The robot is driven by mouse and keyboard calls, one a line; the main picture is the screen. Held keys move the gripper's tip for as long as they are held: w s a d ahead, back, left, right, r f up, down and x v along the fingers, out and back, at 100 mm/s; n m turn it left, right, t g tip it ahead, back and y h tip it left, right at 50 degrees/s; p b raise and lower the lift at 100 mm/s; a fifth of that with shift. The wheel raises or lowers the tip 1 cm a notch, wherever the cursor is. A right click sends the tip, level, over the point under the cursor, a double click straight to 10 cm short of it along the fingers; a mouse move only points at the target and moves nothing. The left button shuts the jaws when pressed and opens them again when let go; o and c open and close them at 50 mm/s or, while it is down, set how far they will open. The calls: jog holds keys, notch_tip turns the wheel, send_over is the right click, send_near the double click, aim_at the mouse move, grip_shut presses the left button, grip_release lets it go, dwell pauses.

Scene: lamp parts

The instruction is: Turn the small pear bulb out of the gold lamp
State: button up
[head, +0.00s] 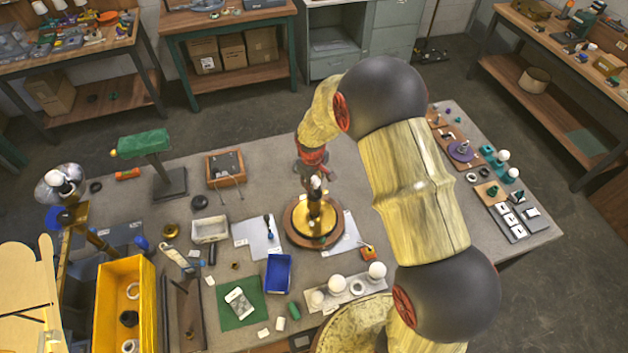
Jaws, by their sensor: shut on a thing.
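The gold lamp (313,218) stands upright on a round wooden turntable-like base near the middle of the grey worktable. The small pear bulb (316,183) shows as a small white shape at the top of the lamp's dark stem. My gripper (313,177) reaches down from above and is shut on the bulb at the lamp's top. The fingers are small in this view and partly hide the bulb. I cannot tell how far the bulb's thread sits in the socket.
A blue tray (278,273) and a green mat (239,302) lie in front of the lamp. White globe bulbs (377,270) stand at front right. A yellow bin (123,305) is at left, near a green lamp (145,143).

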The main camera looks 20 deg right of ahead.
jog(key=n+p, duration=0.2)
jog(key=n, duration=0.1)
jog(key=shift+r+n+y, duration=0.15)
jog(key=shift+n+y, duration=0.15)
jog(key=shift+n+p, duration=0.3)
jog(key=shift+n, duration=0.5)
jog(key=shift+n+y+b, duration=0.4)
jog(key=shift+n+b, duration=0.2)
jog(key=shift+n, duration=0.5)
jog(key=shift+n+b, duration=0.6)
jog(key=shift+n+b, duration=0.7)
jog(key=shift+b, duration=0.2)
jog(key=shift+n+y+b, duration=0.3)
jog(key=shift+n+b, duration=0.8)
jog(key=shift+b, duration=0.15)
jog(key=shift+n+b, duration=1.5)
jog(key=shift+b, duration=0.4)
jog(key=shift+n+g+y+b, duration=0.3)
jog(key=shift+n+b, duration=0.25)
jog(key=shift+n, duration=0.05)
